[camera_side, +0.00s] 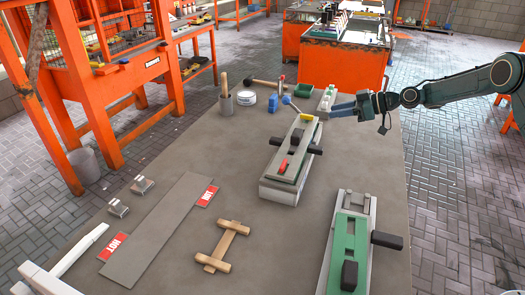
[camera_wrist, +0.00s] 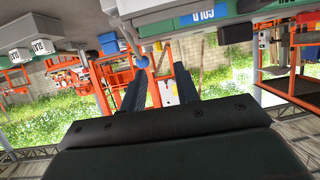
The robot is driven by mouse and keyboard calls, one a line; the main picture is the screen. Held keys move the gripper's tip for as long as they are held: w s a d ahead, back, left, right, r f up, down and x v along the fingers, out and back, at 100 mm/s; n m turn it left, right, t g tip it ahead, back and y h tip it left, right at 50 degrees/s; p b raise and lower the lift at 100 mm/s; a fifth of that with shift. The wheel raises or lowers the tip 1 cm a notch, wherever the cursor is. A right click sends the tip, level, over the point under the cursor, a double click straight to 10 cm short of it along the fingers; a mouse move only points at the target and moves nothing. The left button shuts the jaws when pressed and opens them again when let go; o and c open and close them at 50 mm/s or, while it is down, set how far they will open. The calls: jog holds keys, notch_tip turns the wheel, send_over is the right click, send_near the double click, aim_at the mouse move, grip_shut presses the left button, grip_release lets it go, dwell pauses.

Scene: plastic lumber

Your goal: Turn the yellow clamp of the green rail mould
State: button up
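The green rail mould (camera_side: 293,160) lies on the grey table with a long grey bar over it. A small yellow clamp (camera_side: 307,117) is at its far end. A grey lever with a blue ball knob (camera_side: 286,100) reaches up and left from near the clamp; a blue ball also shows in the wrist view (camera_wrist: 143,62). My gripper (camera_side: 333,109) is right of the clamp, apart from it, fingers pointing left. In the wrist view its two dark fingers (camera_wrist: 155,75) are spread with a gap between them and hold nothing. The ball appears beyond the tips, nearer the left finger.
A second green mould (camera_side: 345,245) with black blocks lies at the front right. A wooden frame tool (camera_side: 223,246) and a long grey plate (camera_side: 160,230) lie to the left.

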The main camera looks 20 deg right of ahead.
aim_at(314, 121)
jog(key=shift+x, duration=4)
grip_shut()
